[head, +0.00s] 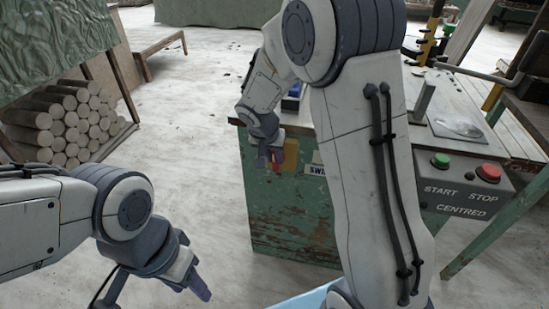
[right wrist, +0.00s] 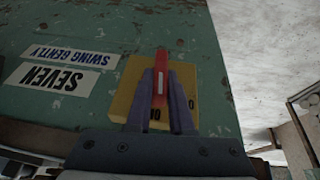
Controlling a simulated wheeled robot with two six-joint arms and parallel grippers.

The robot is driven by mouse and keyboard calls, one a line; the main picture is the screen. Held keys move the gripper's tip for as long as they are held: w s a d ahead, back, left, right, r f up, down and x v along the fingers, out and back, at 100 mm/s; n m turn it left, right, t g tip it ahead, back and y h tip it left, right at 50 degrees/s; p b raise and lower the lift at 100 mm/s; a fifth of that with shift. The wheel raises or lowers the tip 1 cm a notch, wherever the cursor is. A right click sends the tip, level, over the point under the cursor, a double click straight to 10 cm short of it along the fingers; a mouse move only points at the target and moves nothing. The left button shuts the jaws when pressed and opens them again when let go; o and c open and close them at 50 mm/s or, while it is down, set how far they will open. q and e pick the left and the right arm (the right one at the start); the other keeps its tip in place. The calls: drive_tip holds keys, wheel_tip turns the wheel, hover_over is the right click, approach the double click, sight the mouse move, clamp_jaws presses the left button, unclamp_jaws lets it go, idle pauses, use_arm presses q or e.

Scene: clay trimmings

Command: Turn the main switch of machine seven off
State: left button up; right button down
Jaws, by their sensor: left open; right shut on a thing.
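The main switch is a red handle (right wrist: 160,80) with a white line, on a yellow plate (right wrist: 130,85) on the green machine side. In the right wrist view a label reading SEVEN (right wrist: 55,77) sits beside it, upside down. The handle points straight up in that view; plate lettering is partly hidden by my fingers. My right gripper (right wrist: 161,92) is shut on the red handle, one finger on each side. In the head view my right gripper (head: 268,158) is at the yellow plate (head: 291,154), partly covering it. My left gripper (head: 203,286) is open and empty, low over the floor.
A SWING GENTLY label (right wrist: 70,53) is beside the plate. The green machine (head: 290,215) carries a grey panel with a green START button (head: 440,160) and a red STOP button (head: 489,172). Stacked clay logs (head: 75,120) stand at left. The floor between is clear.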

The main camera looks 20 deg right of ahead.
drive_tip(key=shift+w+a+f+g+h+b, duration=0.15)
drive_tip(key=shift+a+g+h+b, duration=0.15)
drive_tip(key=shift+h, duration=0.2)
drive_tip(key=shift+w+a+f+n+g+h, duration=0.3)
drive_tip(key=shift+n+g+h, duration=0.55)
drive_tip(key=shift+h, duration=1.3)
drive_tip(key=shift+s+a+f+n+g+h, duration=0.1)
drive_tip(key=shift+f+n+g+h, duration=0.35)
drive_tip(key=shift+g+h, duration=1.25)
drive_tip(key=shift+w+a+f+n+g+h, duration=0.2)
drive_tip(key=shift+n+g+h, duration=0.45)
drive_tip(key=shift+h, duration=2)
drive_tip(key=shift+n, duration=0.25)
drive_tip(key=c, duration=0.8)
unclamp_jaws()
